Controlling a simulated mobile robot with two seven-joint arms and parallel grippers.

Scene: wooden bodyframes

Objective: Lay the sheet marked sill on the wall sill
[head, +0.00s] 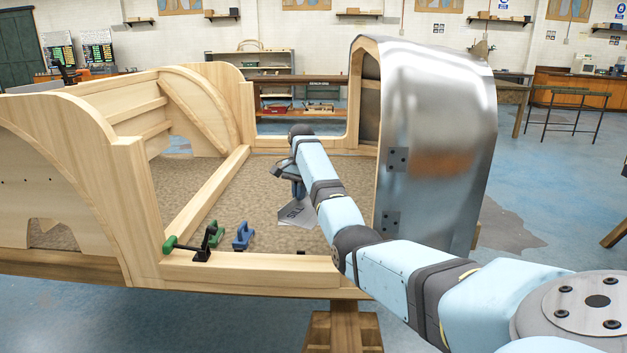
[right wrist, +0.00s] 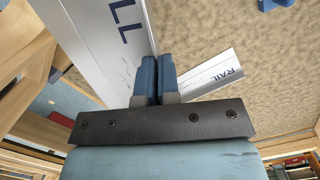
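The grey metal sheet with letters reading "LL" (right wrist: 98,30) runs up from my right gripper (right wrist: 157,78) in the right wrist view. The gripper's blue fingers are nearly together and look closed on the sheet's edge; the rest of its lettering is out of that view. In the head view my right gripper (head: 298,188) points down inside the wooden frame, with the lettered sheet (head: 299,213) tilted below it. The near bottom beam (head: 270,274), likely the wall sill, runs along the front of the frame. My left gripper is not in view.
A second sheet marked RAIL (right wrist: 212,76) lies beyond the fingers. A tall curved metal panel (head: 436,130) stands right of my arm. The speckled floor (head: 255,190) inside is mostly clear.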

